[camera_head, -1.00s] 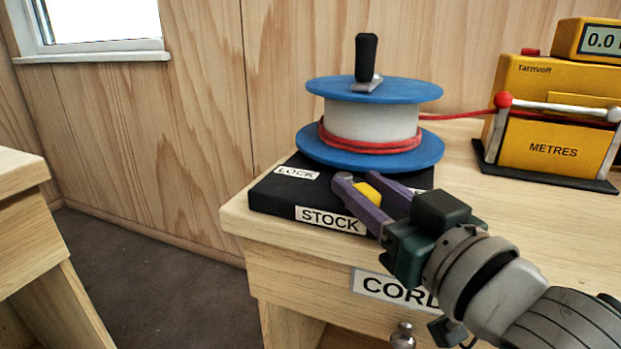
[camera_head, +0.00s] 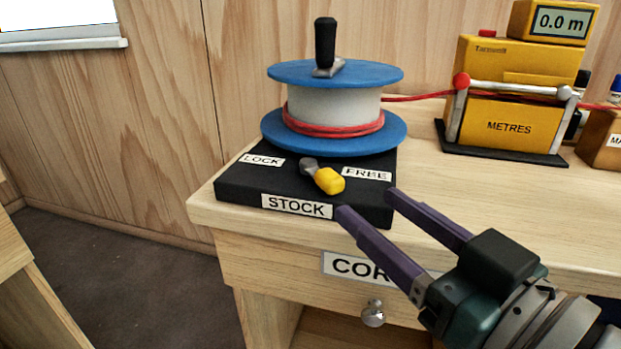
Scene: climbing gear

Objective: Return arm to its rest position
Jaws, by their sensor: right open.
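My right gripper (camera_head: 366,202) comes in from the lower right, with its two purple fingers apart and nothing between them. Its fingertips are at the front right edge of the black base marked STOCK (camera_head: 228,188). A small lever with a grey pivot and a yellow tip (camera_head: 329,180) sits on the base, apart from the fingers. Its yellow tip points toward the FREE label (camera_head: 367,174), away from the LOCK label (camera_head: 262,160). A blue and white reel (camera_head: 333,108) wound with red cord stands on the base, with a black crank handle (camera_head: 325,42) on top. My left gripper is not in view.
The wooden bench (camera_head: 440,200) carries a yellow METRES counter (camera_head: 508,121) reading 0.0 m, with red cord running through it. A brown box (camera_head: 600,148) and bottles stand at the far right. A drawer knob (camera_head: 373,313) sticks out below. Floor is open at left.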

